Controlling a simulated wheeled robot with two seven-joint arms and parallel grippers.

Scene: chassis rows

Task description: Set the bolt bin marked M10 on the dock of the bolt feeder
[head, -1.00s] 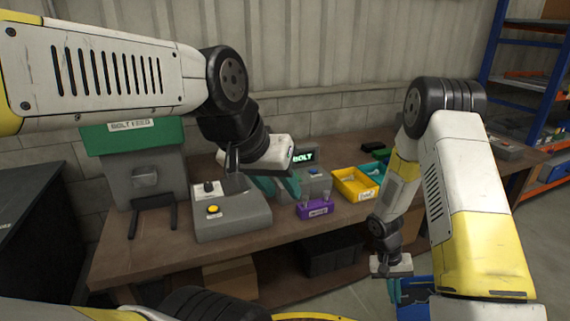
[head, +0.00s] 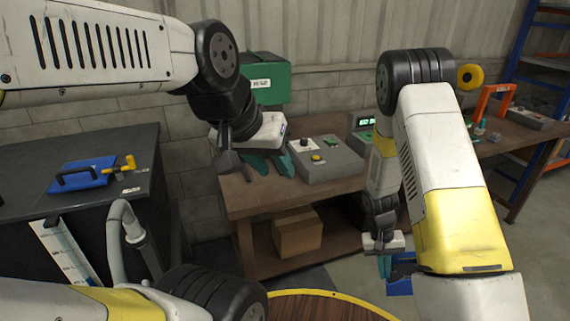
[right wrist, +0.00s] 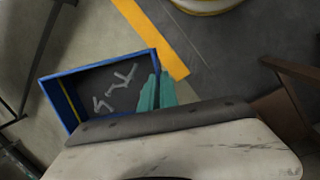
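My right gripper (right wrist: 156,92) is shut on the wall of a blue bin (right wrist: 72,104) with several bolts inside. The bin is clear of the bench; in the head view it shows partly below the right gripper (head: 385,265). No marking on it is readable. The bolt feeder (head: 267,84), with a green hopper and a label, stands at the back of the bench's left end. Its lower part and dock are hidden behind my left arm. My left gripper (head: 270,164) is empty in front of the feeder, its teal fingers apart.
A grey control box (head: 325,165) with a yellow button stands on the wooden bench (head: 245,196), right of the feeder. A green-lit display (head: 363,124) is behind it. A dark cabinet (head: 60,195) at left bears a blue tool. A cardboard box (head: 297,233) is on the lower shelf.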

